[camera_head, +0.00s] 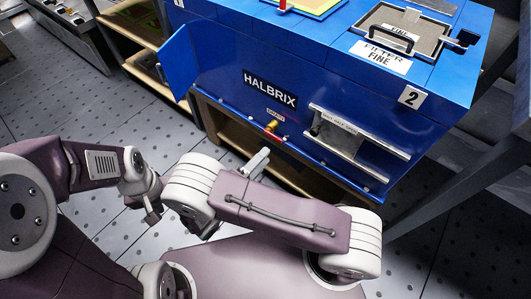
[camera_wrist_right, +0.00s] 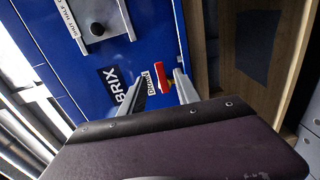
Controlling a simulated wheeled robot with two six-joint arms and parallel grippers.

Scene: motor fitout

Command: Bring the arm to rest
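My right arm reaches across the head view. Its right gripper (camera_head: 262,156) is in front of the blue HALBRIX cabinet (camera_head: 225,65), just below a small valve with a red handle (camera_head: 272,127). In the right wrist view the two fingers of this gripper (camera_wrist_right: 160,80) are apart with nothing held. The red handle (camera_wrist_right: 160,76) shows in the gap beyond them, and the gripper looks clear of it. My left arm is folded at the left of the head view. Its left gripper (camera_head: 152,212) is small and partly hidden, and its finger opening cannot be made out.
A metal-railed slot panel (camera_head: 345,135) is on the cabinet front. A blue door (camera_head: 178,68) stands open at its left. A filter with a black handle (camera_head: 397,38) is on top. Shelves stand under and left of the cabinet. The perforated floor (camera_head: 75,118) is clear at left.

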